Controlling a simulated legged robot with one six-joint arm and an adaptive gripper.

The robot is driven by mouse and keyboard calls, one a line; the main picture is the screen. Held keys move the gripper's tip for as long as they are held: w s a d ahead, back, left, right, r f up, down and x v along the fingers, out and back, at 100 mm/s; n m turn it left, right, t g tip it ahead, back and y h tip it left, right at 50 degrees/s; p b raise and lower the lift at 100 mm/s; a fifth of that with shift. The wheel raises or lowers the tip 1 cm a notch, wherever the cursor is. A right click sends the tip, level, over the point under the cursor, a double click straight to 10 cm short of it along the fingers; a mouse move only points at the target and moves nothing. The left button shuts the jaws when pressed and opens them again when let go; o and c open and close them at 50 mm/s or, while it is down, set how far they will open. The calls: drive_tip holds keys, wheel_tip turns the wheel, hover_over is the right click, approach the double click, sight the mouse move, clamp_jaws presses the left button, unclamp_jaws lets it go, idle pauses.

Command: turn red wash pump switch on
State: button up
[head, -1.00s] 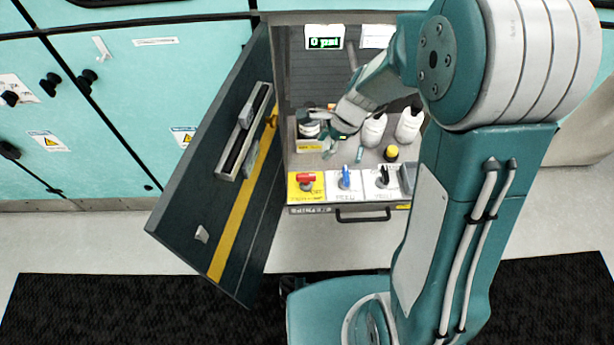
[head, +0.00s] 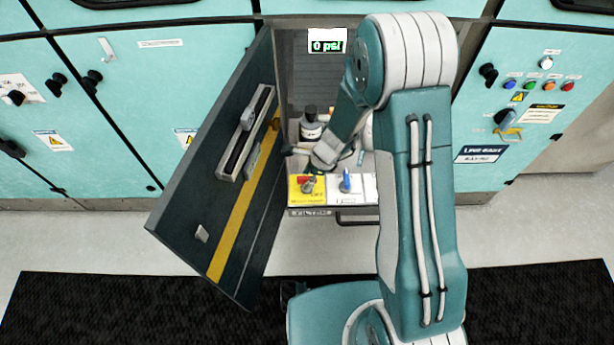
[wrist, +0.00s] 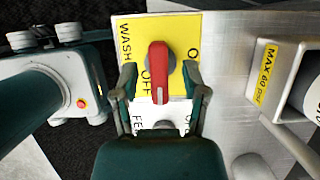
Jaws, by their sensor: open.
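The red wash pump switch (wrist: 159,72) sits on a yellow label plate (wrist: 130,30) marked "WASH" and "OFF" in the wrist view. Its red handle points down the picture, towards my gripper and over the word "OFF". My gripper (wrist: 164,88) is open, with one finger on each side of the handle; I cannot tell whether they touch it. In the head view the red switch (head: 306,180) is at the left of the switch row, on its yellow plate (head: 300,197). My gripper (head: 316,168) is just above and behind it, partly hiding it.
A blue switch (head: 346,181) stands on a white plate right beside the red one. The open dark cabinet door (head: 190,190) is close on the left. A bottle (head: 310,128) stands behind my gripper. A display (head: 327,45) reads "0 psi".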

drive_tip(key=shift+a+f, duration=0.15)
clamp_jaws()
idle(0.4)
drive_tip(key=n+g, duration=0.1)
drive_tip(key=n, duration=0.3)
drive_tip(key=shift+n+g, duration=0.3)
drive_tip(key=shift+g, duration=0.1)
drive_tip(key=n+g+h, duration=0.1)
drive_tip(key=n, duration=0.3)
drive_tip(key=shift+n, duration=0.3)
drive_tip(key=n+g+h, duration=0.1)
drive_tip(key=n, duration=0.3)
drive_tip(key=shift+n+h, duration=0.3)
drive_tip(key=shift+h, duration=0.1)
drive_tip(key=shift+n+g+h, duration=0.4)
drive_tip(key=shift+n+h, duration=0.4)
drive_tip(key=shift+n, duration=1.3)
